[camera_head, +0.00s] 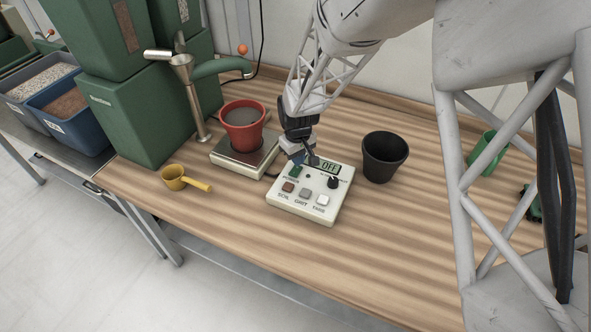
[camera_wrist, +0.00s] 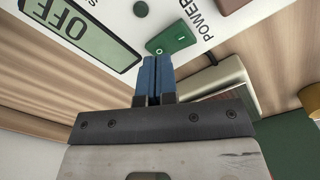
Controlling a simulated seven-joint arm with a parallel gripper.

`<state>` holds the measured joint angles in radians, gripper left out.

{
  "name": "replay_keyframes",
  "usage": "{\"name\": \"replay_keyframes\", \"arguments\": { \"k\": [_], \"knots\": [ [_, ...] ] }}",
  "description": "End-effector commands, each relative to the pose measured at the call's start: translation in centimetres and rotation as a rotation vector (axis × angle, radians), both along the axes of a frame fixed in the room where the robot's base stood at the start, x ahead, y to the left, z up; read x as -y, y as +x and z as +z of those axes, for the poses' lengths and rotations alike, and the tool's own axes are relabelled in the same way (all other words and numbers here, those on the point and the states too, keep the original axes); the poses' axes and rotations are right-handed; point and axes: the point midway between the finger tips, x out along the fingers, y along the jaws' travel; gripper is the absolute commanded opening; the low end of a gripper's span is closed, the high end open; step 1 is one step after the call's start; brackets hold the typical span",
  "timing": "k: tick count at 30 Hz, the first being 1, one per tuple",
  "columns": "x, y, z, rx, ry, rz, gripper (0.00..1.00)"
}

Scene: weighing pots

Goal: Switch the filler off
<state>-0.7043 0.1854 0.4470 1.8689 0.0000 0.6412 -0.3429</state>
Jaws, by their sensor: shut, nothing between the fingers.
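The filler's control box (camera_head: 318,208) is cream-coloured and sits on the wooden bench. Its display (camera_head: 329,167) reads OFF, and the same display (camera_wrist: 72,30) reads OFF in the wrist view. A green power switch (camera_wrist: 170,38), marked POWER, is on the panel near the display. My gripper (camera_head: 299,158) is over the back edge of the box by the green switch. In the wrist view its blue fingers (camera_wrist: 156,62) are together and empty, their tips just short of the switch in the picture. I cannot tell whether they touch it.
A red pot (camera_head: 243,126) with dark contents stands on the scale (camera_head: 240,158) under the green spout (camera_head: 222,67). A black pot (camera_head: 384,156) stands right of the box. A yellow scoop (camera_head: 175,178) lies at left. The bench front is clear.

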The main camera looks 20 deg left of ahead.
Motion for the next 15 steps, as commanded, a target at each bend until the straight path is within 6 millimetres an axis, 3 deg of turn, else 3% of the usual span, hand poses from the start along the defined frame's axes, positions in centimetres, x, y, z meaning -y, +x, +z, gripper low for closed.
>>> {"name": "replay_keyframes", "arguments": {
  "k": [15],
  "knots": [
    [0.0, 0.0, 3.0, 0.002, 0.001, 0.0, 0.0]
  ]
}}
